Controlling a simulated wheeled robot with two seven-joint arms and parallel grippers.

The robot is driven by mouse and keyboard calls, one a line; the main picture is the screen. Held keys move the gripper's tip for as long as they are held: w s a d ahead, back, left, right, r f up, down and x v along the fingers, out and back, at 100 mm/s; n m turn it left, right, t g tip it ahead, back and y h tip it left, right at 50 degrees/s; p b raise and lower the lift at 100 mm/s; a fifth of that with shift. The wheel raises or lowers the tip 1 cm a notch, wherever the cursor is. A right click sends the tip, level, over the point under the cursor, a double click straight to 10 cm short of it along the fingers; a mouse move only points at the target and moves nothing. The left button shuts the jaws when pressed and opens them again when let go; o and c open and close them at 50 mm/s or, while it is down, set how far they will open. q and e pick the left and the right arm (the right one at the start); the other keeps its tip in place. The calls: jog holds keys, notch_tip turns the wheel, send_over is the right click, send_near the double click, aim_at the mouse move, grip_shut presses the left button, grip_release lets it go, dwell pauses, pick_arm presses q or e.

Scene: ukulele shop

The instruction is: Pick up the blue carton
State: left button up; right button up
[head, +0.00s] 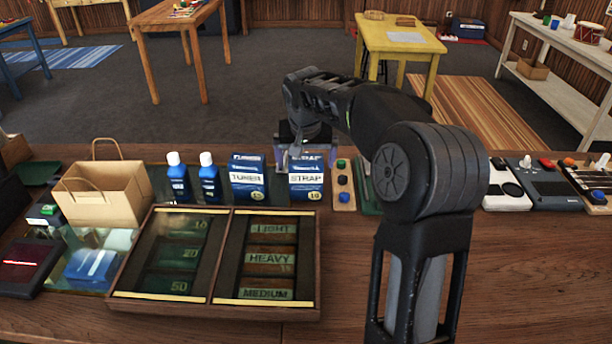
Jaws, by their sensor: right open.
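Two blue cartons with white label bands stand upright side by side on the counter. One reads TUNER (247,178) and the other, to its right, reads STRAP (306,182). My right gripper (307,160) is at the top of the STRAP carton, with its fingers apart and one toward each side of it. Whether the fingers touch the carton cannot be told. My right arm reaches in from the lower right and hides part of the counter. My left gripper is not in view.
Two blue bottles (178,178) and a paper bag (103,190) stand left of the cartons. A wooden divided tray (318,270) lies in front. A small wooden board with colored knobs (343,187) is close on the right, with pedals (545,185) farther right.

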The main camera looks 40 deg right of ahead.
jog(key=x, duration=0.3)
jog(key=shift+w+d+f+p, duration=0.1)
jog(key=shift+d+f+p, duration=0.1)
jog(key=shift+p, duration=0.1)
jog(key=shift+c, duration=0.4)
jog(key=c, duration=1.4)
jog(key=shift+c, duration=0.2)
notch_tip(320, 180, up, 10)
jog(key=shift+r+b, duration=0.1)
jog(key=shift+b, duration=0.5)
